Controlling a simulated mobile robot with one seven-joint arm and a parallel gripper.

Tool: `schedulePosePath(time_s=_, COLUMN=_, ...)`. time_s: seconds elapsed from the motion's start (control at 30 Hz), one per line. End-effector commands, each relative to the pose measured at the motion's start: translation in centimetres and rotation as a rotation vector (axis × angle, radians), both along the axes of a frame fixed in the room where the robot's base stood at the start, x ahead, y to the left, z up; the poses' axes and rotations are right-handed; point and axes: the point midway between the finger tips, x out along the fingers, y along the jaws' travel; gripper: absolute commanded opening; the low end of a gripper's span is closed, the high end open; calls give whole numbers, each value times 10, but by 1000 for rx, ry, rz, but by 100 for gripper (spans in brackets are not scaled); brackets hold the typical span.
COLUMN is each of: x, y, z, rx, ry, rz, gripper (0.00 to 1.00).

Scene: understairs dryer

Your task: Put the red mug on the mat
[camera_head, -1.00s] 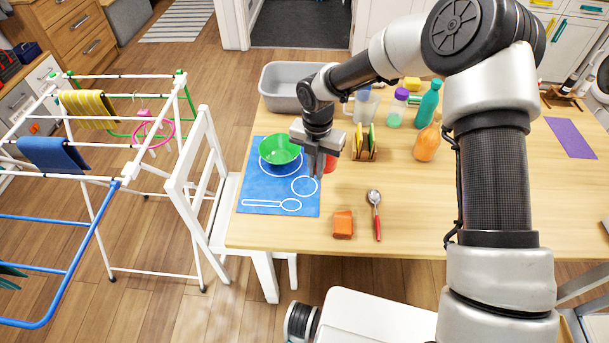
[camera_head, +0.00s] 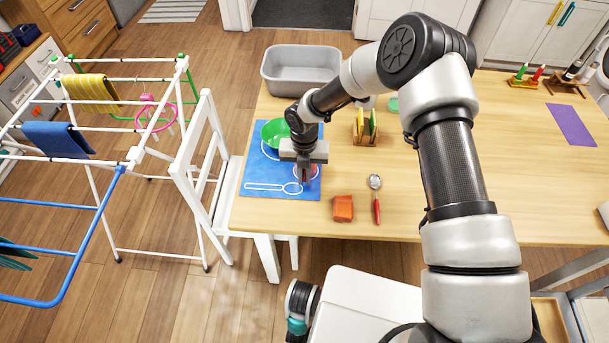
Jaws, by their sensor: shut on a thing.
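The blue mat (camera_head: 257,177) lies at the left end of the table, with white outlines of a spoon and circles on it. My gripper (camera_head: 305,181) points down over the mat's right part, shut on the red mug (camera_head: 314,171). Only a small red part of the mug shows beside the fingers. The mug is over or at the small circle outline; I cannot tell whether it touches the mat.
An orange block (camera_head: 343,208) and a spoon with a red handle (camera_head: 376,204) lie right of the mat. A rack with plates (camera_head: 366,128) stands behind them. A grey basin (camera_head: 300,68) is at the back left. A white chair (camera_head: 205,165) stands at the table's left edge.

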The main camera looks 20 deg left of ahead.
Motion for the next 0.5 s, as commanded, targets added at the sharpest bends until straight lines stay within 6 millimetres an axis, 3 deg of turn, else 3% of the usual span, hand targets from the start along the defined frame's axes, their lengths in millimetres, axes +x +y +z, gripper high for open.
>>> schedulePosePath(time_s=0.3, x=1, y=0, z=-3, rx=0, ry=-2, rz=-1, gripper=0)
schedulePosePath(time_s=0.43, x=1, y=0, z=-2, rx=0, ry=-1, rz=-2, gripper=26)
schedulePosePath(time_s=0.5, x=1, y=0, z=-2, rx=0, ry=-1, rz=-2, gripper=26)
